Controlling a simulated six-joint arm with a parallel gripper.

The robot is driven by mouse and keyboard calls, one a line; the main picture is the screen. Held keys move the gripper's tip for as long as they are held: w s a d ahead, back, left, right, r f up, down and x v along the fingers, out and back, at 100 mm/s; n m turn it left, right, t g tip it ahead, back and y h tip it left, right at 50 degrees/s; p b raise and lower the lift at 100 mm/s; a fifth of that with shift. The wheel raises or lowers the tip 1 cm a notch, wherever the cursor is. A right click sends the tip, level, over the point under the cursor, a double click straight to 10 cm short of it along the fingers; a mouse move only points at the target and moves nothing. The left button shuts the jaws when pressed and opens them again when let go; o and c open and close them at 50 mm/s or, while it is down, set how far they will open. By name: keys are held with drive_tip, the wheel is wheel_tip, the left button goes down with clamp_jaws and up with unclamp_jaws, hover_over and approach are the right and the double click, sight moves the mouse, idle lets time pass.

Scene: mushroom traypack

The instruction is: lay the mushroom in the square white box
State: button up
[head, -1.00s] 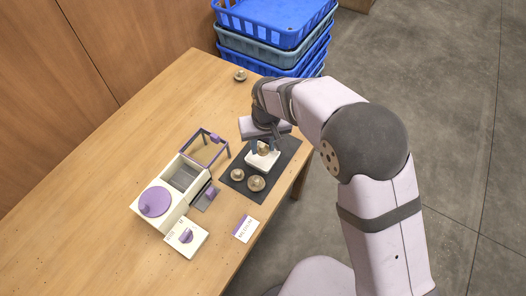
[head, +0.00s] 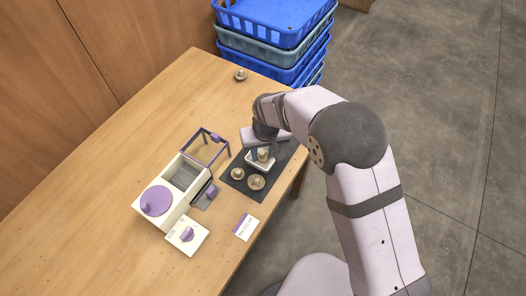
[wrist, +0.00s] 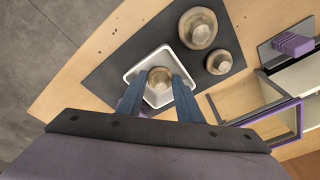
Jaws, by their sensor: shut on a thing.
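The mushroom (head: 263,155) is brown with a pale stem facing up. In the wrist view the mushroom (wrist: 159,78) sits between the blue fingertips of my gripper (wrist: 158,84). My gripper (head: 268,152) is shut on it. The square white box (head: 259,166) is on the dark mat, directly below the mushroom. In the wrist view the box's rim (wrist: 131,76) surrounds the mushroom, and the fingers cover its near sides. I cannot tell whether the mushroom touches the box floor.
Two other mushrooms (head: 256,183) (head: 237,174) lie on the dark mat (head: 283,156) beside the box. A white and purple machine (head: 170,190) with an open frame stands left. A label card (head: 246,227) lies in front. Another mushroom (head: 240,75) lies at the back; blue crates (head: 268,25) stand beyond.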

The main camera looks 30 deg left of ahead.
sight(265, 162)
drive_tip(key=o, duration=0.5)
drive_tip(key=shift+f, duration=0.1)
drive_tip(key=shift+c, duration=0.2)
wheel_tip(265, 162, up, 12)
drive_tip(key=s+d+b, duration=0.1)
drive_tip(key=shift+d+b, duration=0.15)
drive_tip(key=shift+b, duration=0.25)
drive_tip(key=w+d+m+h, duration=0.1)
drive_tip(key=w+d+m, duration=0.1)
drive_tip(key=d, duration=0.9)
drive_tip(key=w+d+m, duration=0.2)
drive_tip(key=d, duration=0.8)
drive_tip(key=s+d+f+m, duration=0.1)
drive_tip(key=s+d+m, duration=0.1)
drive_tip(key=s+d, duration=0.3)
drive_tip(key=s+d+f+m+g, duration=0.1)
drive_tip(key=s+d+m, duration=0.2)
drive_tip(key=d, duration=1.1)
drive_tip(key=s, duration=0.3)
drive_tip(key=shift+s+f, duration=0.2)
drive_tip(key=shift+f, duration=0.2)
